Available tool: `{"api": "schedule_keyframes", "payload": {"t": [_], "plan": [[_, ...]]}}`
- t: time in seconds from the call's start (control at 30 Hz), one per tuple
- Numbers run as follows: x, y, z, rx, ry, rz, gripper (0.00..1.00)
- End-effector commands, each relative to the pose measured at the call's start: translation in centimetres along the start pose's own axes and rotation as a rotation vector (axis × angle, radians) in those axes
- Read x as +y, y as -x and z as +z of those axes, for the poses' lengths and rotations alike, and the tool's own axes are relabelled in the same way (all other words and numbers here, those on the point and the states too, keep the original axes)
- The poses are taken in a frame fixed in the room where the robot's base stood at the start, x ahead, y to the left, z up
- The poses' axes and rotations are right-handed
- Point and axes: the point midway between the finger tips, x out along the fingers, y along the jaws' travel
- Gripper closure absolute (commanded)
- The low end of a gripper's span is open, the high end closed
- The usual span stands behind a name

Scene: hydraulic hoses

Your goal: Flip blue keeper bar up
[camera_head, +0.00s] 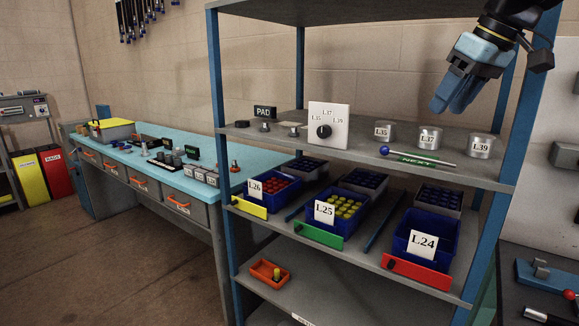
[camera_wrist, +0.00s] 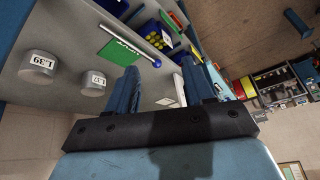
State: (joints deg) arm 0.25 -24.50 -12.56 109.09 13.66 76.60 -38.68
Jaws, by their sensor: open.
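A thin metal rod with a blue ball end (camera_head: 415,157), which looks like the blue keeper bar, lies low along the front edge of the upper shelf, in front of a green NEXT card (camera_head: 428,160). In the wrist view, the blue ball (camera_wrist: 157,63) shows just beyond and between my fingers, with the rod running up and left past the green card (camera_wrist: 117,53). My gripper (camera_head: 452,104) hangs above the shelf, above and to the right of the ball. Its blue fingers (camera_wrist: 157,85) are apart, with nothing between them.
Cups labelled L35 (camera_head: 384,131), L37 (camera_head: 430,137) and L39 (camera_head: 481,147) stand behind the rod. A white dial panel (camera_head: 328,125) stands to the left. The lower shelf (camera_head: 350,262) holds blue bins. A blue post (camera_head: 493,200) rises at the right.

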Motion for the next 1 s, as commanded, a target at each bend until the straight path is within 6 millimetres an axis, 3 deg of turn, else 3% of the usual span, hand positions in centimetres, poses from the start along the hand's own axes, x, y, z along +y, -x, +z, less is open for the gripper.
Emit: {"api": "schedule_keyframes", "payload": {"t": [0.4, 0.6, 0.77, 1.0], "plan": [[-6.9, -11.3, 11.2, 0.019, -0.297, 0.198, 0.48], [-8.1, -14.2, 14.3, 0.048, -0.364, 0.254, 0.47], [-8.0, -14.2, 13.7, 0.027, -0.344, 0.268, 0.47], [-6.9, -11.6, 7.9, -0.127, -0.161, 0.293, 0.47]]}}
